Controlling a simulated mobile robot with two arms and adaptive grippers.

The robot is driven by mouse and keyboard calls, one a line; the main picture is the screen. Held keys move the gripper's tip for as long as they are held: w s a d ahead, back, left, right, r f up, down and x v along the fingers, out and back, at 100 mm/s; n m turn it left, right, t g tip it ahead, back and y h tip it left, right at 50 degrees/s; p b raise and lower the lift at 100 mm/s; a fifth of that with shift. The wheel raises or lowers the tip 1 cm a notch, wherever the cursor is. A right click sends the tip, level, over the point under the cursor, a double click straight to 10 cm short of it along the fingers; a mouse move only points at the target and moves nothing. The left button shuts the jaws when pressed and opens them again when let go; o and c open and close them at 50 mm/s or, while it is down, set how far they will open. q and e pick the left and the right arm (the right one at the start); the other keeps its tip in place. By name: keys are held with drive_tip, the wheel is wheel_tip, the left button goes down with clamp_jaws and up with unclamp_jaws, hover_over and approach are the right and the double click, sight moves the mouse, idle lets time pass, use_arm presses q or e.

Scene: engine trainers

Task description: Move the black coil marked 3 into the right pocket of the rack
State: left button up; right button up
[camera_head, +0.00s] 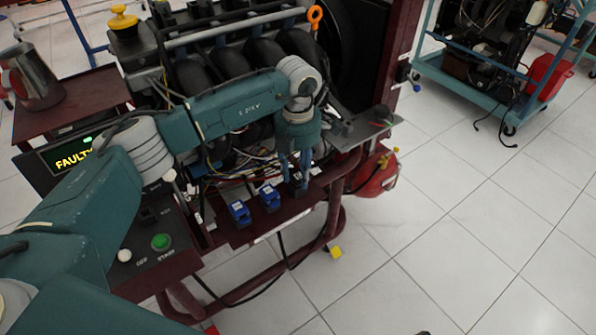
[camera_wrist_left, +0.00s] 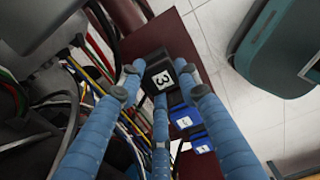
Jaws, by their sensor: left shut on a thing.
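The black coil (camera_wrist_left: 157,75) with a white label marked 3 sits between the fingers of my left gripper (camera_wrist_left: 160,88) in the left wrist view. My left gripper (camera_head: 296,178) is shut on it and points down at the right end of a dark red ledge in the head view. The fingers mostly hide the coil there. Two blue coils (camera_head: 239,212) and (camera_head: 270,197) stand in line to its left; they also show in the wrist view (camera_wrist_left: 184,122). I cannot make out the rack's pockets or whether the coil touches the ledge. My right gripper is out of view.
The dark red ledge (camera_head: 225,233) runs along the engine trainer's front. Loose coloured wires (camera_head: 232,180) lie behind the coils. A grey plate (camera_head: 368,130) sticks out at right.

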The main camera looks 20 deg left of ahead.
use_arm(q)
drive_tip(key=shift+a+f, duration=0.15)
drive_tip(key=shift+a, duration=0.1)
drive_tip(key=o, duration=1.7)
